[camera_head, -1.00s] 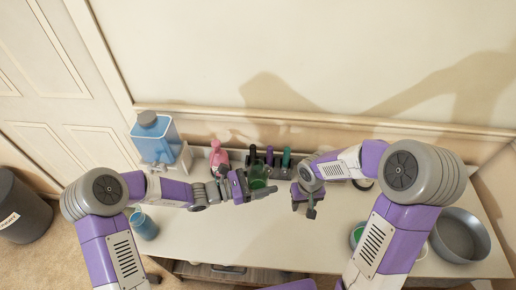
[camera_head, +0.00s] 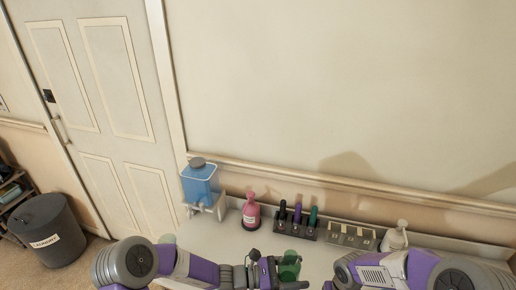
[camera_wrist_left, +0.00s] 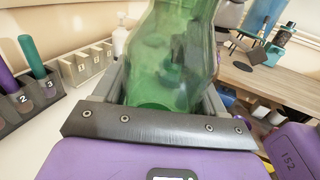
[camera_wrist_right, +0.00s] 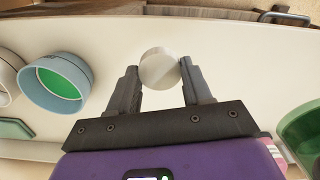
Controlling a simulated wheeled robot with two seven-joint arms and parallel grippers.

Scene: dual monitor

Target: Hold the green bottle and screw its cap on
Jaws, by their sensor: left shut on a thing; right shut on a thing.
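The green bottle (camera_head: 289,267) is translucent and fills the middle of the left wrist view (camera_wrist_left: 170,60). My left gripper (camera_head: 268,272) is shut on it, with a finger on each side. The cap (camera_wrist_right: 158,64) is a pale round disc in the right wrist view. My right gripper (camera_wrist_right: 160,76) is shut on its edges and holds it over the white table. A green piece at the right edge of that view (camera_wrist_right: 303,132) looks like the bottle, apart from the cap. In the head view the right gripper is mostly cut off at the bottom edge.
Behind the bottle stand a pink bottle (camera_head: 251,212), a numbered rack with colored markers (camera_head: 296,228), a slotted block (camera_head: 351,236) and a white bottle (camera_head: 395,238). A blue dispenser (camera_head: 200,185) stands at the left. A blue bowl with green inside (camera_wrist_right: 55,82) lies left of my right gripper.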

